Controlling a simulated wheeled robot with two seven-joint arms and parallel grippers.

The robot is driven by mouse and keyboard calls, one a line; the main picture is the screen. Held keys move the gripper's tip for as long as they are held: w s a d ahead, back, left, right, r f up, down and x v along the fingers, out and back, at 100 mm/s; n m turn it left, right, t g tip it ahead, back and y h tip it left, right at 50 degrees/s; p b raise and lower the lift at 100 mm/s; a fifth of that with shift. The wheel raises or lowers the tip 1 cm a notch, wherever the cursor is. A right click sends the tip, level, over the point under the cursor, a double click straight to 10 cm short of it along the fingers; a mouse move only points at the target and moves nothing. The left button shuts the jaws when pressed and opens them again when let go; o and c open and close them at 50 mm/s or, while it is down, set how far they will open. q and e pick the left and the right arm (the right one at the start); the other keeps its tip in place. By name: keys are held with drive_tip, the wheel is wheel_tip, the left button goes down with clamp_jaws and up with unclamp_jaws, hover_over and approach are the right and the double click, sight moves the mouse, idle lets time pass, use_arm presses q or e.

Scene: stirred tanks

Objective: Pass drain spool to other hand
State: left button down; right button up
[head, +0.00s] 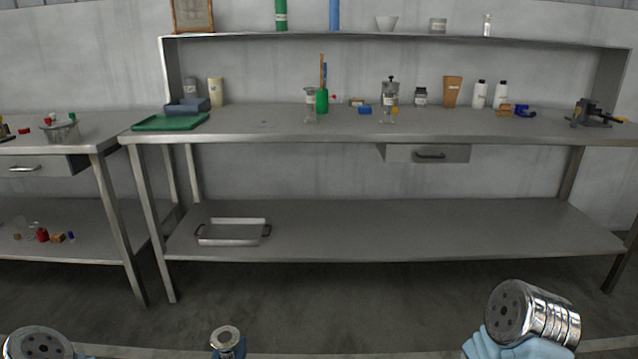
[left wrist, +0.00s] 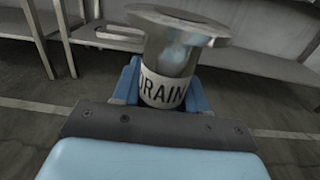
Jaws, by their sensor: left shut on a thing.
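The drain spool (left wrist: 168,62) is a grey metal tube with a wide flange and a white band that reads "DRAIN". It fills the middle of the left wrist view, flange up. In the head view its round flanged end (head: 225,337) shows at the bottom edge, left of centre. My left gripper (left wrist: 162,97) is shut on the spool, with blue fingers on both sides of it. The spool's lower end is hidden by the gripper. My right arm shows at the bottom right of the head view, but its gripper is out of view.
A long steel workbench (head: 330,121) stands ahead, with bottles and tools along its back and a green tray (head: 170,122) at its left. A metal tray (head: 232,232) lies on its lower shelf. A second bench stands at left. The floor before the benches is clear.

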use_arm(q)
drive_tip(key=shift+f+b, duration=0.15)
drive_tip(key=shift+b, duration=0.2)
drive_tip(key=shift+f, duration=0.1)
drive_tip(key=shift+w+d, duration=0.1)
